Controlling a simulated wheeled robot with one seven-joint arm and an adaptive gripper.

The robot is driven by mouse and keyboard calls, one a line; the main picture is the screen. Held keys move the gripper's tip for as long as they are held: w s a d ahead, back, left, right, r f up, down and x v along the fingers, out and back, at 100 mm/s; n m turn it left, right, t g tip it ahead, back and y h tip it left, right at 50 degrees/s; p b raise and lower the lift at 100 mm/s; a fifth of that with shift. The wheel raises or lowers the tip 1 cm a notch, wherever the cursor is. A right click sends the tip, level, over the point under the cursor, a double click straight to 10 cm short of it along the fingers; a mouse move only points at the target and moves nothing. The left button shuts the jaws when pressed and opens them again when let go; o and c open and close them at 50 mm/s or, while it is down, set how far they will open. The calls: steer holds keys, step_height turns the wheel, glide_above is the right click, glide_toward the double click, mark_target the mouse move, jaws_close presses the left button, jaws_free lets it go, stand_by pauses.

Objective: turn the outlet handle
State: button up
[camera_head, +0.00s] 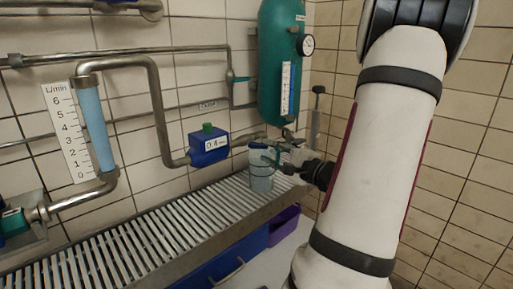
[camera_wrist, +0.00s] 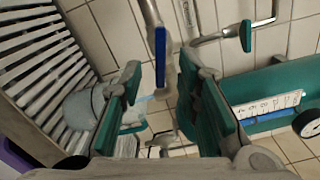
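A blue bar handle (camera_wrist: 160,55) sits on a metal pipe in the wrist view, which I take as the outlet handle. My gripper (camera_wrist: 160,78) is open, with its teal finger pads on either side of the handle's near end. I cannot tell whether either pad touches it. In the head view my gripper (camera_head: 277,154) is beside the outlet pipe (camera_head: 245,136), above a translucent bucket (camera_head: 262,181). The handle is hard to make out there. The bucket also shows in the wrist view (camera_wrist: 82,108), partly hidden by a finger.
A blue meter box (camera_head: 209,148) with a green cap is left of the gripper. A teal tank (camera_head: 280,60) with a gauge (camera_head: 307,45) stands behind. A teal valve handle (camera_head: 238,79) is on its side pipe. A slatted metal grate (camera_head: 140,238) runs below the pipes.

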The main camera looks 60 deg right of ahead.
mark_target(261, 147)
steer(key=x, duration=0.6)
steer(key=shift+b, duration=0.3)
jaws_close()
